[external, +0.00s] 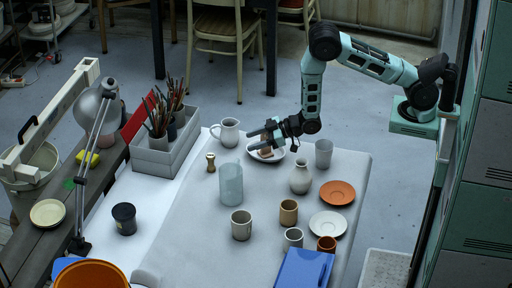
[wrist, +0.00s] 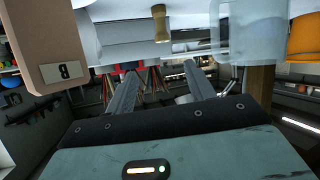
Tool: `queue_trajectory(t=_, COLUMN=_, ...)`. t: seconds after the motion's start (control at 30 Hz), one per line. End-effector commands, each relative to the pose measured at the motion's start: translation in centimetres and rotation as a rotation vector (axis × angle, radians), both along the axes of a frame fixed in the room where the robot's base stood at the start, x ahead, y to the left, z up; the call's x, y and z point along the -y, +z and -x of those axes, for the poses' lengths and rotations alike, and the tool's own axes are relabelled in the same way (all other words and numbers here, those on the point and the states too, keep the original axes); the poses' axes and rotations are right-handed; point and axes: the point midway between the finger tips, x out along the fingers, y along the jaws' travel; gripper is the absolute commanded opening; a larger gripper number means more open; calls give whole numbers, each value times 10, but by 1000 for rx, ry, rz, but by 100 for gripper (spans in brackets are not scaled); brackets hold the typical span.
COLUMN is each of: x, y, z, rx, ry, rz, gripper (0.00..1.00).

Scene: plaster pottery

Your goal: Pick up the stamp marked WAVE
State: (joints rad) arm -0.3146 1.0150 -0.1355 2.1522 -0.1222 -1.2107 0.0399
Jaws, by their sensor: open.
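No mark reading WAVE can be made out in either view. A tan block (wrist: 48,40) with a small pale label stands large at the upper left of the wrist view. The label's dark mark looks like a single character. In the external view, small brown pieces (external: 266,152) lie on a white dish (external: 278,156) at the back of the table; their marks are too small to read. My gripper (external: 251,140) is over the dish's left side, its fingers pointing left. In the wrist view my gripper (wrist: 162,70) is open, with nothing between the fingers.
A white pitcher (external: 229,132) and a brass piece (external: 211,162) stand left of the dish. A translucent cylinder (external: 231,185) stands in front. A vase (external: 300,178) and a grey cup (external: 323,153) stand to the right.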

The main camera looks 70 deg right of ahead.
Motion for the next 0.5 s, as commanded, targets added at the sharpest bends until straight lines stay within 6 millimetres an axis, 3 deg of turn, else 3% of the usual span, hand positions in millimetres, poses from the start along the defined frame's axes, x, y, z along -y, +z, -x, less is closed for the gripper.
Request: queue_trajectory(t=0.5, x=-28, y=-33, z=-82, rx=3, ry=2, rz=0, gripper=54)
